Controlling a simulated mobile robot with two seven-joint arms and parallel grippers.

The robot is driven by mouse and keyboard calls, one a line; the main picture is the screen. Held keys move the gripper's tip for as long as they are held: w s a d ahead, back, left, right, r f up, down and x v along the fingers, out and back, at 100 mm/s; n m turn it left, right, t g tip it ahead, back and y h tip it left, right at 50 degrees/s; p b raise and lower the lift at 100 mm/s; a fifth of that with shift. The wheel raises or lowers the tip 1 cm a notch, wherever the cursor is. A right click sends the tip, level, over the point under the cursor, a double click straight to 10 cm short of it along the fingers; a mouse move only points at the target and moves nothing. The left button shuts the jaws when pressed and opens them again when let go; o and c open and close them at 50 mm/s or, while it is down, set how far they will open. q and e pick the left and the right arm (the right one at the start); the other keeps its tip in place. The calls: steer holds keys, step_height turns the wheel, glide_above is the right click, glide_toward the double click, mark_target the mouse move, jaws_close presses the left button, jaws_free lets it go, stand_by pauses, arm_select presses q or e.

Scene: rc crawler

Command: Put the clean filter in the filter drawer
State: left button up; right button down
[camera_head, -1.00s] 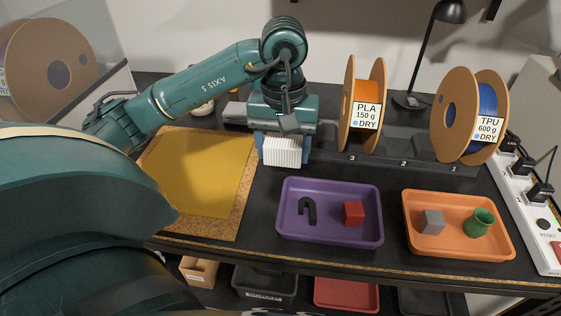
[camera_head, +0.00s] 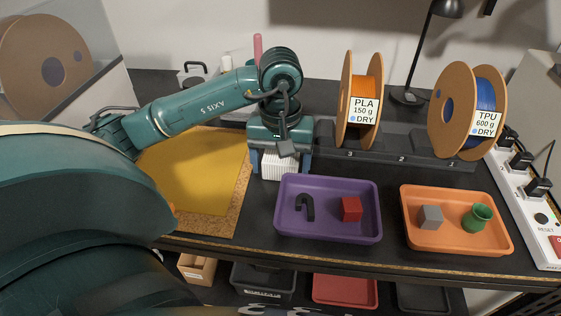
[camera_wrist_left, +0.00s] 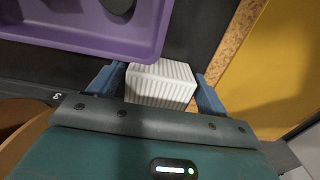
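The clean filter, a white pleated block (camera_head: 279,165), is between the blue fingers of my left gripper (camera_head: 281,162), just behind the purple tray. It also shows in the left wrist view (camera_wrist_left: 160,85), with one finger of the left gripper (camera_wrist_left: 160,88) against each side. The gripper is shut on it, pointing down. I cannot tell how far the filter is above the table. I cannot make out the filter drawer for certain. A pale box with a dark handle (camera_head: 194,70) shows partly behind my left arm. My right gripper is not in view.
A purple tray (camera_head: 330,238) holds a black hook and red cube. An orange tray (camera_head: 455,246) holds a grey cube and green vase. A yellow sheet (camera_head: 195,175) lies on the left. Spools (camera_head: 345,100) and a power strip (camera_head: 520,195) stand to the right.

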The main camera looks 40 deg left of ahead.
arm_select(q)
steer(key=shift+o, duration=0.6)
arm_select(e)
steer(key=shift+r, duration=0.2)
arm_select(q)
steer(key=shift+r, duration=0.1)
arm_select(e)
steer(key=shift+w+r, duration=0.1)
